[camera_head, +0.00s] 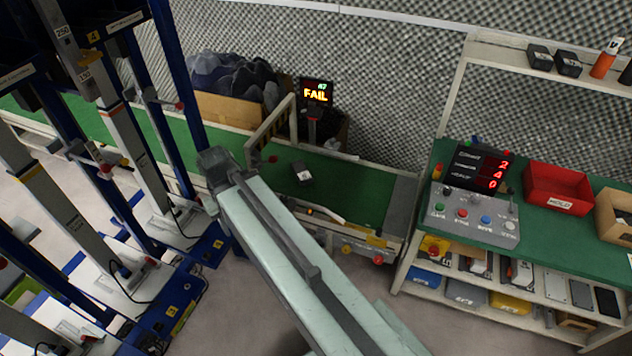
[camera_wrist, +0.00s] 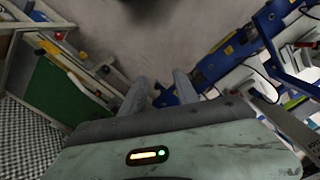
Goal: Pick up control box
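The control box (camera_head: 472,216) is a grey panel with green, red and blue buttons and knobs. It sits on the front of the green-topped bench (camera_head: 550,242) at the right of the head view. I cannot make it out in the wrist view. My arm reaches up and left from the bottom of the head view, and its end is well left of the box, near the conveyor. In the head view the fingers are hidden.
A red display (camera_head: 480,170) stands behind the box, and a red bin (camera_head: 557,188) is to its right. Blue-framed machines (camera_head: 130,150) crowd the left. Floor is clear between conveyor and machines.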

